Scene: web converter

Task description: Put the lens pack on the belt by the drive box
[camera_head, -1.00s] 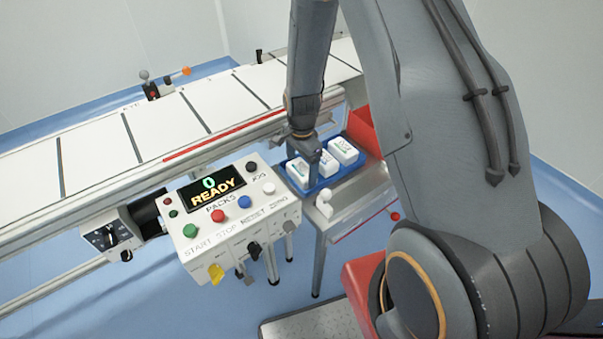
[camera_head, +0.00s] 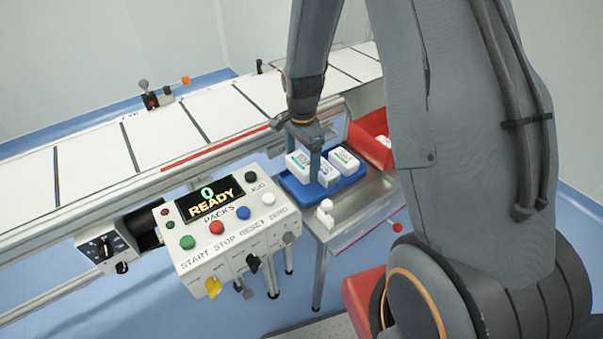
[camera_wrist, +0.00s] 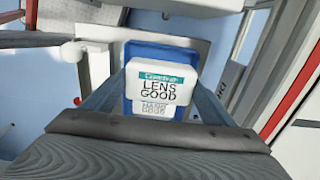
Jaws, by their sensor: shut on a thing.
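The lens pack (camera_wrist: 160,85) is a white rounded box with a teal stripe, and its front reads LENS GOOD in the wrist view. My gripper (camera_wrist: 158,95) is shut on it, one finger at each side. In the head view the pack (camera_head: 297,163) shows at the left of the blue tray (camera_head: 340,188), slightly raised above it, partly behind my gripper (camera_head: 316,165). The white belt (camera_head: 160,135) with dark cross bars runs behind the console. The drive box (camera_head: 104,248), grey with a dial, is at the belt's near side, lower left.
Two other white packs (camera_head: 344,160) sit in the tray on a metal stand. A control console (camera_head: 225,228) reading 0 READY stands between the stand and the drive box. A red bin (camera_head: 371,136) is behind the tray. The visible belt top is clear.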

